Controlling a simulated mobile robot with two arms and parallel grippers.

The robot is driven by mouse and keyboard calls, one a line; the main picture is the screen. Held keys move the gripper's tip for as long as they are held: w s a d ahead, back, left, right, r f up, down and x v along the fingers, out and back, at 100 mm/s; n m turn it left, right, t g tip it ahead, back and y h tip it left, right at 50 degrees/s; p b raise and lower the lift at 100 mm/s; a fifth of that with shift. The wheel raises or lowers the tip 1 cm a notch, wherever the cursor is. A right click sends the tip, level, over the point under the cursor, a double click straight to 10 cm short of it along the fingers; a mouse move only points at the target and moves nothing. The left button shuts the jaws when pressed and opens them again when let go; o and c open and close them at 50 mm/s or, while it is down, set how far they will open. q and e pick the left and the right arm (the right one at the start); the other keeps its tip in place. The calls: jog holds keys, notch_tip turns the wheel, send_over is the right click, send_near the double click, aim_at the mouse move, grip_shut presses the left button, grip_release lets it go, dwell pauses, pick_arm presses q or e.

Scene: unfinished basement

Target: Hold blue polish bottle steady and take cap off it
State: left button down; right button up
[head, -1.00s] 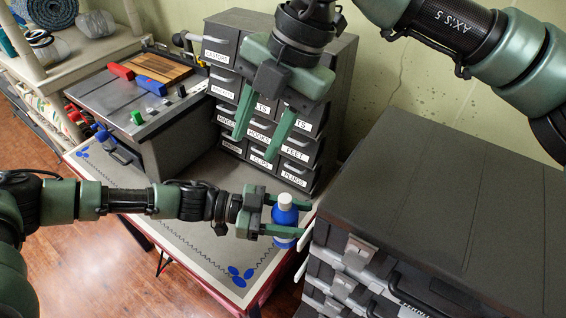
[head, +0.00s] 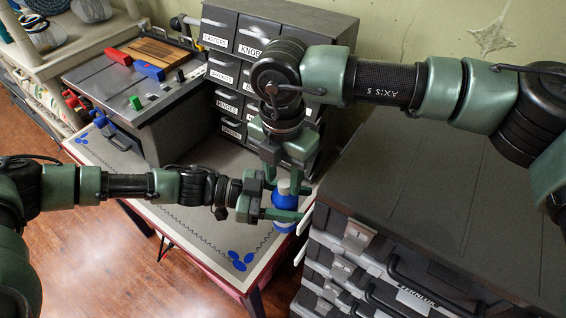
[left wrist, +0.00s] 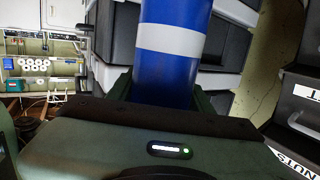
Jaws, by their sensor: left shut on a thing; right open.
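The blue polish bottle (head: 284,201) stands upright near the right end of the table in the head view. Its pale cap (head: 284,186) is on top. My left gripper (head: 283,207) is shut around the bottle's body from the left. The left wrist view shows the blue bottle (left wrist: 168,78) close up with a white band; its cap is outside that view. My right gripper (head: 286,178) points down from above, open, with its fingers around or just beside the cap. I cannot tell whether they touch it.
The grey-topped table (head: 190,215) has open room to the left. A labelled drawer cabinet (head: 230,75) stands behind the bottle. A large dark tool chest (head: 420,200) is close on the right. A grey bench unit (head: 125,95) stands at the back left.

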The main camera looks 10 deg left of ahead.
jog(key=shift+f, duration=0.25)
jog(key=shift+c, duration=0.2)
